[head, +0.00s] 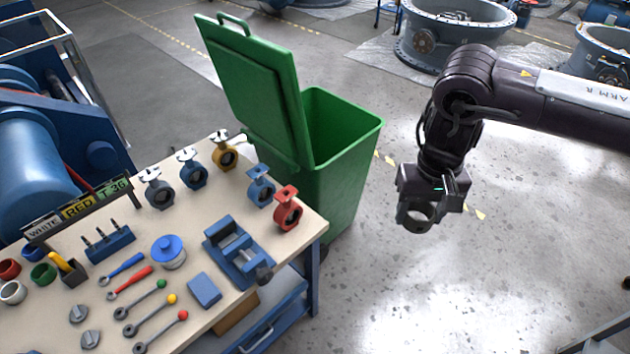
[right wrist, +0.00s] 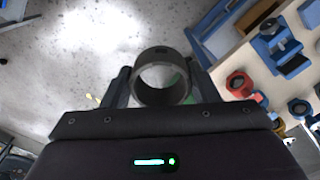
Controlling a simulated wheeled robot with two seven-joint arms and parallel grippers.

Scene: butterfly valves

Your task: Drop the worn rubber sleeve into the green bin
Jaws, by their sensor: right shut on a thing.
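The worn rubber sleeve, a dark grey ring (head: 417,227), is held in my right gripper (head: 422,212), above open floor to the right of the bin. The right wrist view shows the sleeve (right wrist: 162,92) between the two fingers (right wrist: 160,88), its round opening facing the camera. The green bin (head: 345,185) stands behind the workbench's right end, with its lid (head: 255,95) swung up on the left and its mouth open. The sleeve is apart from the bin. My left gripper is in neither view.
The workbench (head: 185,300) holds several small valves, including a red one (head: 287,212), a blue vise (head: 238,250), wrenches and coloured sleeves at its left edge. Large grey valve bodies (head: 450,35) stand at the back. The floor around my right gripper is clear.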

